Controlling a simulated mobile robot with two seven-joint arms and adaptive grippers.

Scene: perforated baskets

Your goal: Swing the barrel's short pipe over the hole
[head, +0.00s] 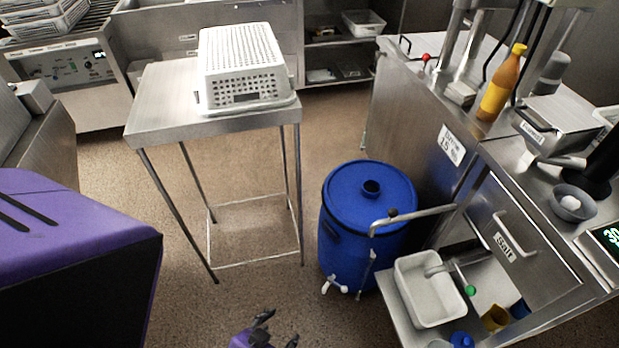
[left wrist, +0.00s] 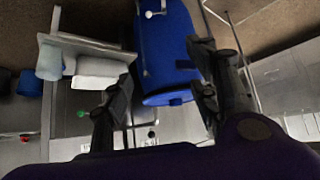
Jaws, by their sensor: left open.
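The blue barrel (head: 338,245) stands upright on the floor beside the steel counter, with a white tap low on its front. A short metal pipe (head: 425,213) with a black knob reaches left from the counter side. Its bent-down end appears in front of the barrel, to the lower right of the hole. My left gripper (head: 277,329) is open and empty at the bottom edge of the head view, apart from barrel and pipe. The barrel also shows between its fingers in the left wrist view (left wrist: 165,45). My right gripper is not in view.
A steel table (head: 160,100) with an upturned white perforated basket (head: 242,60) stands left of the barrel. A low shelf with a white basin (head: 430,290) lies right of it. The counter carries an orange bottle (head: 502,85). Floor between table and barrel is clear.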

